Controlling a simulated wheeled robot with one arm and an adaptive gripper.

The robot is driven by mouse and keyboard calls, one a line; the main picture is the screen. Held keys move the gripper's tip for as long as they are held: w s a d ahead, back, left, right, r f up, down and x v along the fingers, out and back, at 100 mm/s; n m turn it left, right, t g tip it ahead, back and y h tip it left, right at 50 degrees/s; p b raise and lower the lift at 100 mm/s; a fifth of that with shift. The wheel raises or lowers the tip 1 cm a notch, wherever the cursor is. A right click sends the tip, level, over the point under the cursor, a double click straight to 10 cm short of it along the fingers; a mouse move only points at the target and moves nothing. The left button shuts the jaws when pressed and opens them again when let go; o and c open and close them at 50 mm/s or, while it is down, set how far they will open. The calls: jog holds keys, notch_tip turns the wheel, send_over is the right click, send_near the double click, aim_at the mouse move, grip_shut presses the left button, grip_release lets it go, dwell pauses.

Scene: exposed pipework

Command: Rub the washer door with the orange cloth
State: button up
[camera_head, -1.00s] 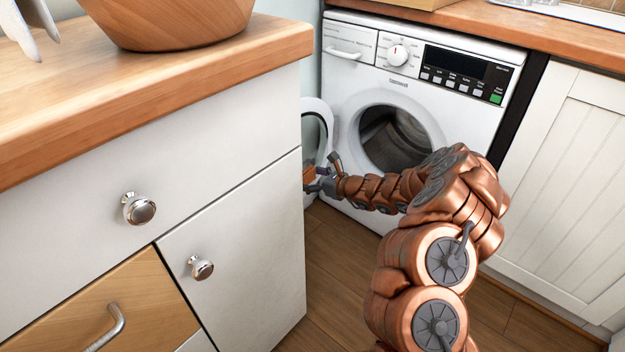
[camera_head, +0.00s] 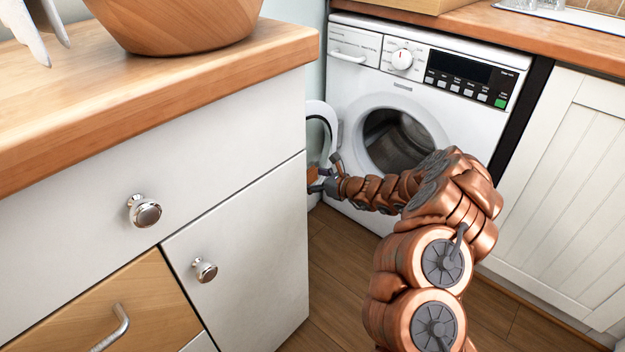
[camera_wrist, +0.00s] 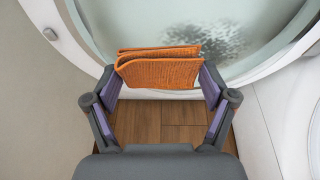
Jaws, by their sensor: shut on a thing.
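The washer door (camera_head: 326,118) stands swung open to the left of the washer (camera_head: 455,115), partly hidden behind the counter's corner. In the wrist view its white rim (camera_wrist: 240,76) and glass (camera_wrist: 200,22) fill the top, with a patch of blurred, mottled texture on the glass. The folded orange cloth (camera_wrist: 160,69) is held between the purple-padded fingers of my gripper (camera_wrist: 158,76). It overlaps the door's lower glass and rim in the wrist view; I cannot tell whether it touches. In the head view my gripper (camera_head: 321,184) is beside the open door, partly cut off by the cabinet.
A white cabinet (camera_head: 250,240) with a wooden top (camera_head: 200,85) and round knobs stands close on the left. White panelled cupboards (camera_head: 560,190) stand right of the washer. Wooden floor (camera_head: 335,260) shows between them. A wooden bowl (camera_head: 170,25) sits on the counter.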

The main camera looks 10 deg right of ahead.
aim_at(324, 163)
jog(key=shift+w+d+p, duration=0.45)
jog(key=shift+w+d, duration=0.55)
jog(key=shift+d, duration=0.25)
jog(key=shift+w+d+p, duration=0.45)
jog(key=shift+w+d, duration=0.5)
jog(key=shift+d, duration=0.35)
jog(key=shift+w+d+p, duration=0.45)
jog(key=shift+w+d, duration=0.55)
jog(key=shift+d, duration=0.25)
jog(key=shift+w+b, duration=0.1)
jog(key=shift+b, duration=0.2)
jog(key=shift+a, duration=0.15)
